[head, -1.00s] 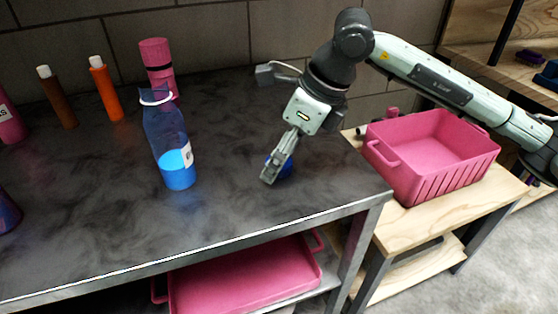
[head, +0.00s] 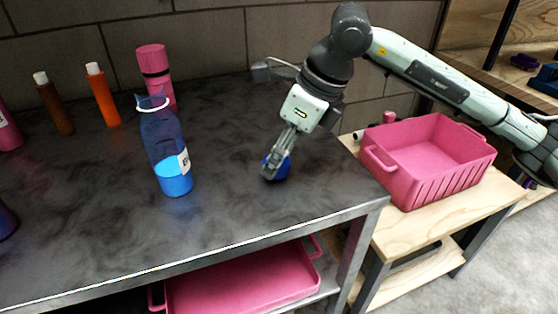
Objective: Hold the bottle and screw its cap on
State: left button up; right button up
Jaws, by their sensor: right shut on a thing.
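The blue bottle (head: 166,150) stands upright on the dark table, with bright blue liquid in its lower part and a label on its right side. Its top is open, with a white ring at the neck. My right gripper (head: 268,174) is to the right of the bottle, pointing down near the tabletop. It is shut on the blue cap (head: 281,168), which is partly hidden by the fingers. I cannot tell whether the cap touches the table. My left gripper is not in view.
Behind the bottle stand a pink bottle (head: 156,75), an orange bottle (head: 103,97) and a brown bottle (head: 54,106). A pink basket (head: 432,160) sits on a wooden stand at right. A pink tray (head: 245,282) is below the table (head: 235,215). The table between bottle and gripper is clear.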

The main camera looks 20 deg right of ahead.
notch_tip(320, 180, up, 3)
jog(key=shift+r, duration=0.1)
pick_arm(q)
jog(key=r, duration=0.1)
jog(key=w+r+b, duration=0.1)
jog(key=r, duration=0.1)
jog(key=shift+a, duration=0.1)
pick_arm(e)
jog(key=s+a+r, duration=0.3)
jog(key=a+r, duration=0.3)
jog(key=a, duration=0.5)
jog(key=shift+s+r, duration=0.3)
jog(key=shift+s, duration=0.05)
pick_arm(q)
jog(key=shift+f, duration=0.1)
pick_arm(e)
jog(key=shift+f, duration=0.1)
